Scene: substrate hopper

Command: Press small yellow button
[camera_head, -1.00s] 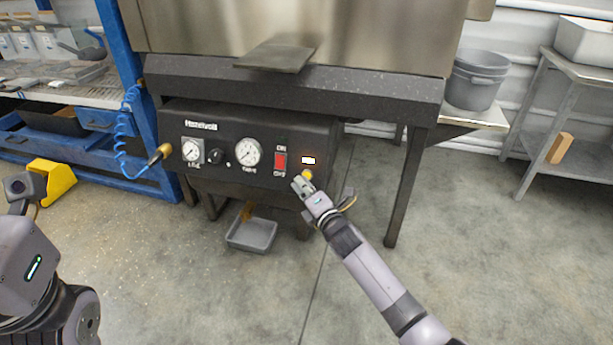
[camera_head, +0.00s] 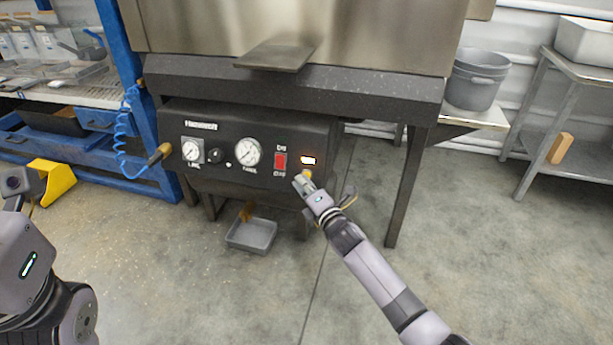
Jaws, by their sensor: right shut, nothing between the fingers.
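The small yellow button (camera_head: 308,174) is on the lower right of the black control panel (camera_head: 218,178), under a small lit display (camera_head: 308,160). It is partly hidden behind my right gripper (camera_head: 299,182). My right gripper is shut and empty, with its fingertips at or just in front of the button's lower left side; I cannot tell if they touch it. My left arm (camera_head: 30,250) shows at the left edge, and its fingers are not in view.
A red switch (camera_head: 280,161) sits left of the button, with gauges (camera_head: 247,153) further left. A metal plate (camera_head: 275,56) juts out above the panel. A grey tray (camera_head: 251,235) lies below. A table leg (camera_head: 408,187) stands to the right. The floor in front is clear.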

